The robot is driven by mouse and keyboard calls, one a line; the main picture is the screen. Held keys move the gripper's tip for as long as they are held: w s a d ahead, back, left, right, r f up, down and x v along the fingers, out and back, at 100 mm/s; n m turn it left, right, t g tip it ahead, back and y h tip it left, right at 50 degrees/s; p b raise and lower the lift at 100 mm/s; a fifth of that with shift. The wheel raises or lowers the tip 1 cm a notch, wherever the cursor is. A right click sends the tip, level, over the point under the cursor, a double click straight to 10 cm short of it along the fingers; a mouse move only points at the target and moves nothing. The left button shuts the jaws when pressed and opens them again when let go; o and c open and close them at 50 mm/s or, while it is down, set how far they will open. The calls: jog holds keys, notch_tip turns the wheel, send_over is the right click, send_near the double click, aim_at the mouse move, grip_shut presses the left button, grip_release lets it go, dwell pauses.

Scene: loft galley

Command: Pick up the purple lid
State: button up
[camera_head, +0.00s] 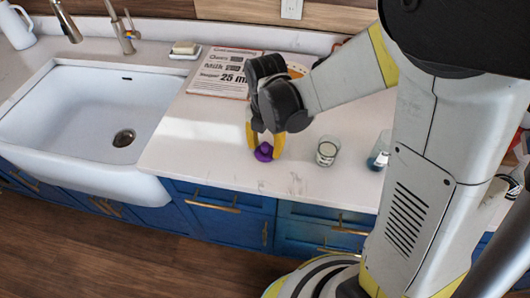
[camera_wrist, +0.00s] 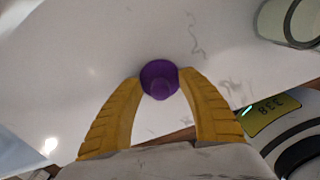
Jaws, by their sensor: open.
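The purple lid (camera_head: 263,152) is a small round piece with a raised knob, lying on the white countertop near its front edge. My gripper (camera_head: 264,150) points down over it with its yellow fingers open, one on each side of the lid. In the wrist view the lid (camera_wrist: 159,80) sits between the tips of my gripper (camera_wrist: 162,85). The fingertips are very close to its sides; I cannot tell whether they touch it.
A clear glass (camera_head: 327,151) stands just right of my gripper, and another glass (camera_head: 379,152) stands farther right. The white sink (camera_head: 70,130) is at left. A recipe board (camera_head: 225,75) and a soap dish (camera_head: 186,51) are behind. Blue cabinets (camera_head: 235,215) drop below the counter edge.

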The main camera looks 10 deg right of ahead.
jog(key=shift+f, duration=0.1)
grip_shut()
